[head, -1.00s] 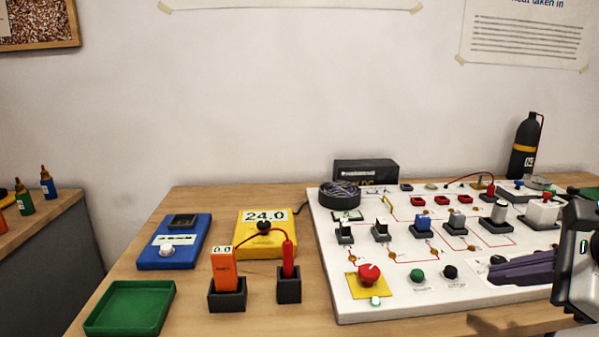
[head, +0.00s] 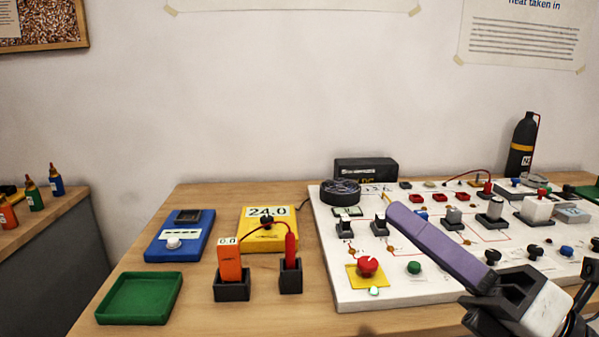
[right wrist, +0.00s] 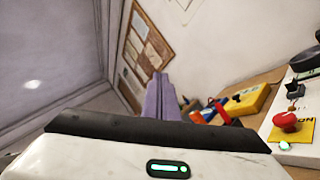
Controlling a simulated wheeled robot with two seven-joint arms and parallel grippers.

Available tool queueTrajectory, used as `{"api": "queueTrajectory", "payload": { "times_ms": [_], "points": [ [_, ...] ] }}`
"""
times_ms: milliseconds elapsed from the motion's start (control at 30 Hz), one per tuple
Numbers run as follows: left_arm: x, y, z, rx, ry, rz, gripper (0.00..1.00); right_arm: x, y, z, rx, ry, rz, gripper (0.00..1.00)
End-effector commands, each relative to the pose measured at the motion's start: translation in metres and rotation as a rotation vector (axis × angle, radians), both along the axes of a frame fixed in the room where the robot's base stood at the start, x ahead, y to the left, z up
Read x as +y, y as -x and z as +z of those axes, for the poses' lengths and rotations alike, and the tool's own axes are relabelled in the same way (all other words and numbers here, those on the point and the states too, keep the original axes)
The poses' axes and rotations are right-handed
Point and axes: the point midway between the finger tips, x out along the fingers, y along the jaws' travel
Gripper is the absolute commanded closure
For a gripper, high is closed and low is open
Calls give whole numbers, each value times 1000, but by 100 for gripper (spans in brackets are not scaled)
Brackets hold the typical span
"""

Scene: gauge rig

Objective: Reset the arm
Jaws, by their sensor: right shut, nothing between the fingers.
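My right gripper (head: 396,212) has long purple fingers, pressed together with nothing between them. In the head view it reaches in from the lower right, over the white gauge board (head: 400,290), pointing up and left. Its fingers hide part of the board's middle. In the right wrist view the shut fingers (right wrist: 160,98) point away from the camera toward the wall. My left gripper is not in view.
The board carries a red button (head: 367,266), a green knob (head: 414,268) and several switches. Left of it are a yellow meter (head: 285,235), an orange probe (head: 230,262), a blue device (head: 182,247) and a green tray (head: 140,316). A black bottle (head: 522,150) stands behind.

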Motion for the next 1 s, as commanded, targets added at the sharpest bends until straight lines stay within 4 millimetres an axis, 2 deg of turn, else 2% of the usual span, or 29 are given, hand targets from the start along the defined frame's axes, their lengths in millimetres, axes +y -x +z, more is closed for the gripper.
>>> {"api": "queueTrajectory", "payload": {
  "times_ms": [33, 67, 167, 200, 267, 300, 367, 400, 500, 633, 700, 800, 1000],
  "points": [
    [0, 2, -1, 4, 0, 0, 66, -18, -9, -1, 96, -186, -41, 100],
    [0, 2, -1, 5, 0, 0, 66, -32, -16, -3, 155, -295, -75, 100],
    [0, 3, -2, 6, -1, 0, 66, -83, -37, -37, 378, -641, -207, 100],
    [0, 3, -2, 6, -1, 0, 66, -103, -43, -60, 475, -770, -268, 100],
    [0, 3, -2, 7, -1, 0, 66, -126, -46, -99, 616, -938, -362, 100],
    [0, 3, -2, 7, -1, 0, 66, -139, -45, -128, 706, -1034, -424, 100],
    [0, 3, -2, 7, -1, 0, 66, -152, -37, -171, 840, -1163, -517, 100],
    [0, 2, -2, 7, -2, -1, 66, -157, -29, -200, 927, -1239, -579, 100],
    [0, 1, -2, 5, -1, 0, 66, -162, 1, -270, 1143, -1401, -737, 100],
    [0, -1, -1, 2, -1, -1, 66, -152, 49, -338, 1382, -1537, -913, 100],
    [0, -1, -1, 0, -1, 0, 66, -145, 73, -362, 1483, -1581, -989, 100],
    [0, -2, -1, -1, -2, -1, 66, -133, 103, -387, 1604, -1624, -1077, 100],
    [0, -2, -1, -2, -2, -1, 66, -109, 159, -420, 1817, -1671, -1230, 100]
  ]
}}
